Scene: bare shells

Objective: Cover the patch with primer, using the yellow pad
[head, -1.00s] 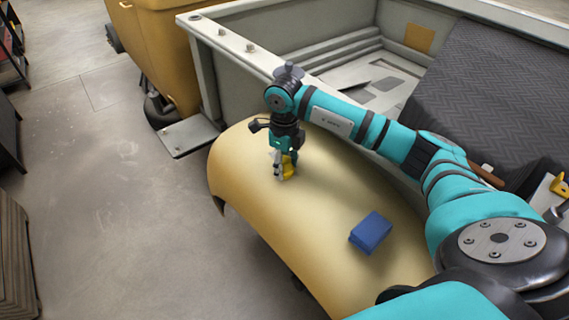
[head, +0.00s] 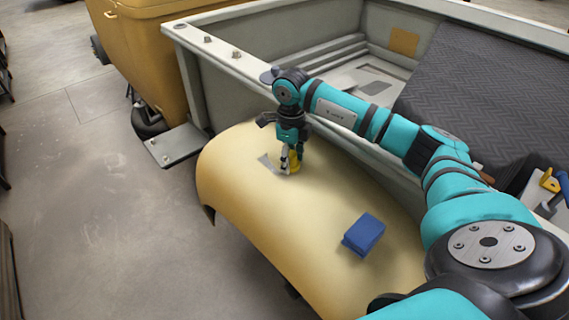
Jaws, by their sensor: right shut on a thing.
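A small grey patch (head: 267,163) shows on the cream-yellow curved panel (head: 235,190), just left of my right gripper. Part of it may be hidden behind the gripper. My right gripper (head: 291,160) points down over the panel and is shut on the yellow pad (head: 294,168). The pad is mostly hidden by the fingers; it is at or very near the panel surface, and I cannot tell whether it touches. My left gripper is not in view.
A blue block (head: 363,234) lies on the panel, toward the lower right. Behind the panel stands the pale wall of a truck bed (head: 240,75), with a dark ribbed mat (head: 480,90) at right. Concrete floor (head: 90,210) is open at left.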

